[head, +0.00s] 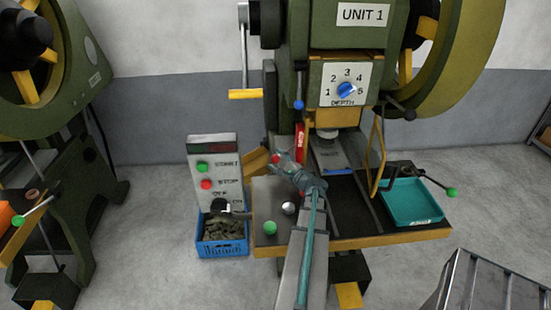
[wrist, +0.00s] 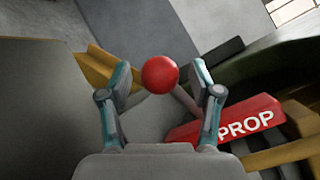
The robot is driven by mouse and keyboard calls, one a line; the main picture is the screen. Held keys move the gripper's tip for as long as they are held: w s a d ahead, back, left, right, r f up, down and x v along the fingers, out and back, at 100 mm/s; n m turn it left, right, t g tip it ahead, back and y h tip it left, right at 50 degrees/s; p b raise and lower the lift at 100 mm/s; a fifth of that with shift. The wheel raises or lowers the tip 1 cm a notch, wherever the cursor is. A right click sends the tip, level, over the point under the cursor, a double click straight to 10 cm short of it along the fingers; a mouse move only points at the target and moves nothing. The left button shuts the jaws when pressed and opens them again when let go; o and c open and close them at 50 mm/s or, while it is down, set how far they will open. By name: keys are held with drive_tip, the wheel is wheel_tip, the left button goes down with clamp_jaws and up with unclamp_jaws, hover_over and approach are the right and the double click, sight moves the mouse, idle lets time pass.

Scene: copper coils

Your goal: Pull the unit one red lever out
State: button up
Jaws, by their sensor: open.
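The red lever's round knob (wrist: 160,74) is in the wrist view, between the two fingertips of my gripper (wrist: 161,80). A grey rod runs from the knob down to the right. The fingers are open, with a finger on each side of the knob, and I see no clear contact. In the head view my gripper (head: 283,164) is in front of the Unit 1 press (head: 325,30), left of its working area. The red knob (head: 275,159) is partly hidden there by my gripper.
A red PROP block (wrist: 223,122) lies close to the right finger; it also shows in the head view (head: 299,145). A control box (head: 215,175) and a blue crate (head: 222,245) stand at the left. A teal tray (head: 411,203) is on the table's right.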

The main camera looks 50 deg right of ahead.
drive_tip(key=shift+w+d, duration=0.1)
drive_tip(key=shift+w, duration=0.35)
clamp_jaws()
